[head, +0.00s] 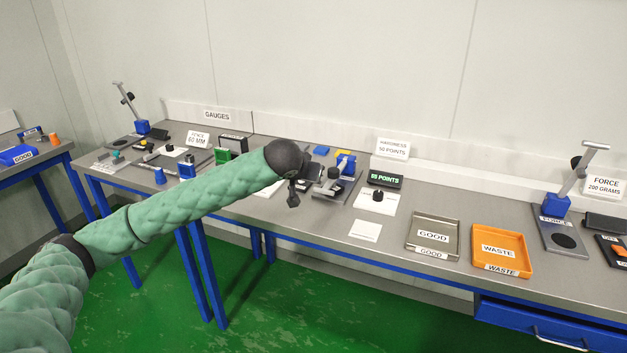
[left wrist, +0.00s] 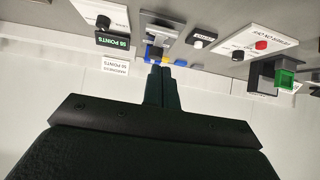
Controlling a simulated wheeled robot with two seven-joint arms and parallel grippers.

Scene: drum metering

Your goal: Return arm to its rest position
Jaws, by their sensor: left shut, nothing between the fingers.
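My left arm, in a green quilted sleeve, reaches from the lower left across the head view. My left gripper (head: 293,198) is above the bench, left of the hardness station. In the left wrist view its dark fingers (left wrist: 160,72) are together, with nothing between them. The hardness stand (head: 335,184) is just right of the gripper and partly hidden by the arm. A black display reading "55 POINTS" (head: 385,180) stands beside it, behind a white card with a black knob (head: 377,196). My right gripper is in neither view.
A metal GOOD tray (head: 410,246) and an orange WASTE tray (head: 479,262) sit on the bench to the right. A force stand (head: 556,205) is at the far right. Several gauges and a second stand (head: 142,127) are at the left. A bare bench strip runs along the front.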

